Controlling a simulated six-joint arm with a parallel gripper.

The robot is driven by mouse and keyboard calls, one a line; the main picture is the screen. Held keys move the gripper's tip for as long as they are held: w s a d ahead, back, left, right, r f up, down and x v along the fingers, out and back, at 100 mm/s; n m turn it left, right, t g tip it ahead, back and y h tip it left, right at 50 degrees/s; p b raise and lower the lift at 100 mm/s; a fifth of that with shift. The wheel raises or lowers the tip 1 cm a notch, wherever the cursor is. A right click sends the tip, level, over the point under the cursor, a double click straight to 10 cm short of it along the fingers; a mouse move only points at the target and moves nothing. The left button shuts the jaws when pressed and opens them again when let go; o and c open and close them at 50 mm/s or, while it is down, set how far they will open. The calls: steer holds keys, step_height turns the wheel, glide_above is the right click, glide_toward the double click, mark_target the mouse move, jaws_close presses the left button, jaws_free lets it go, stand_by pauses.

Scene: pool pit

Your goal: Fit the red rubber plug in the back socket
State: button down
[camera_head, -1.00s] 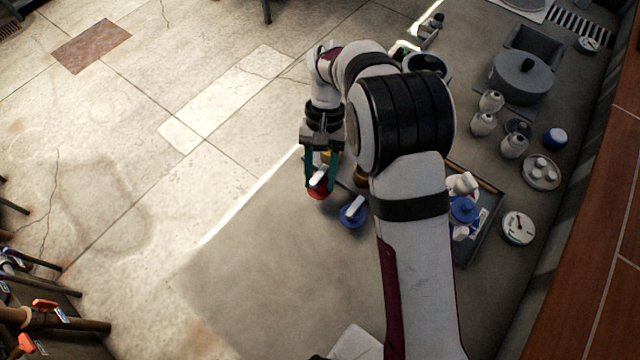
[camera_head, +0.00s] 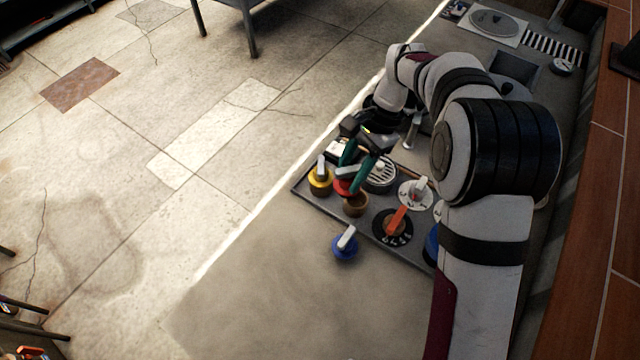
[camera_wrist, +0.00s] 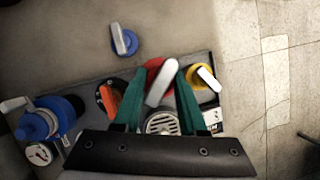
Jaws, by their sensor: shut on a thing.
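My gripper (camera_head: 354,184) is shut on the red rubber plug (camera_head: 342,187), with green fingers on either side of its pale handle. The wrist view shows the red plug (camera_wrist: 157,66) between the fingertips, its handle tilted. The plug is over the dark panel (camera_head: 306,195), between a yellow plug (camera_head: 320,182) and a round grate (camera_head: 381,175). A brown round piece (camera_head: 355,206) is close in front of it. I cannot tell whether the red plug touches the panel. No empty socket is clearly visible; the spot under the plug is hidden.
A blue plug (camera_head: 345,247) stands on the bare floor in front of the panel. An orange-handled valve (camera_head: 394,224) and a white dial (camera_head: 416,194) are to the right on the panel. A blue object and a gauge (camera_wrist: 38,153) show in the wrist view.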

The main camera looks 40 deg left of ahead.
steer(key=shift+w+d+f+m+t+y, duration=0.15)
steer(key=shift+w+d+f+m, duration=0.1)
steer(key=shift+w+f+m, duration=0.3)
steer(key=shift+w+d+f+m+t+y, duration=0.1)
steer(key=shift+w+d+f+m+y, duration=0.2)
steer(key=shift+f, duration=0.4)
steer(key=shift+w+d+f+m+t+y, duration=0.1)
steer(key=shift+w+d+f+m, duration=0.15)
steer(key=shift+w+f+m, duration=0.3)
steer(key=shift+s+f, duration=0.1)
steer(key=shift+f, duration=0.25)
steer(key=shift+f, duration=1.5)
steer(key=shift+f, duration=0.25)
steer(key=shift+c, duration=1.1)
jaws_free()
steer(key=shift+r, duration=0.1)
